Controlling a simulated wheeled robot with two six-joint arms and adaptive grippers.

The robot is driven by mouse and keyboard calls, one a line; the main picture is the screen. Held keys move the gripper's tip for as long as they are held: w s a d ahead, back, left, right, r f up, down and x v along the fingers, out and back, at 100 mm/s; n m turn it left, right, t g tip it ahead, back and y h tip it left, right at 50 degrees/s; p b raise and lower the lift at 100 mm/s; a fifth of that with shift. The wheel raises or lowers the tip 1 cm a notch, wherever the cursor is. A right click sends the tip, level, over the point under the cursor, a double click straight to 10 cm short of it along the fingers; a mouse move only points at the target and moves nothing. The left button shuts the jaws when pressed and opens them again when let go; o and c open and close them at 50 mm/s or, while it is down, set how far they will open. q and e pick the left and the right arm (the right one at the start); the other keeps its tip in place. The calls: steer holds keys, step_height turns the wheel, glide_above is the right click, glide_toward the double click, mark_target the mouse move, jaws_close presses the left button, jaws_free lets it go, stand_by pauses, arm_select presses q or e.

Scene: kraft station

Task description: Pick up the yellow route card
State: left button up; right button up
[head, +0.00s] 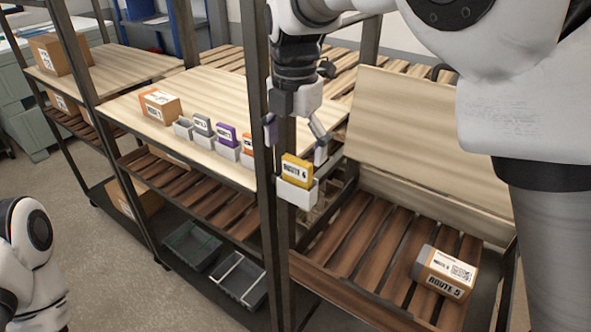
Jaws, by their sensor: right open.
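The yellow route card (297,170) reads "ROUTE" with a number that looks like 6. It stands upright in a small white holder (296,193) at the front of the shelf board, beside a dark rack post. My right gripper (295,142) hangs just above and behind the card, pointing down, with its two fingers spread apart. No contact between fingers and card can be made out.
More cards in white holders, grey (203,124), purple (226,134) and orange (248,145), line the same board (215,90). A cardboard box (160,105) sits behind them. A "ROUTE 5" box (445,272) lies on the lower right slatted shelf. The rack post (268,200) stands close to my right gripper.

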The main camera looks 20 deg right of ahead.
mark_target(297, 160)
steer(key=f, duration=0.3)
steer(key=f+p, duration=0.1)
steer(key=shift+w+d+f, duration=0.15)
steer(key=shift+w+d, duration=0.1)
steer(key=shift+d+f, duration=0.1)
steer(key=shift+d, duration=0.05)
steer(key=shift+s, duration=0.2)
steer(key=c, duration=0.4)
steer(key=shift+a, duration=0.2)
steer(key=c, duration=0.7)
steer(key=shift+r, duration=0.2)
steer(key=shift+c, duration=0.2)
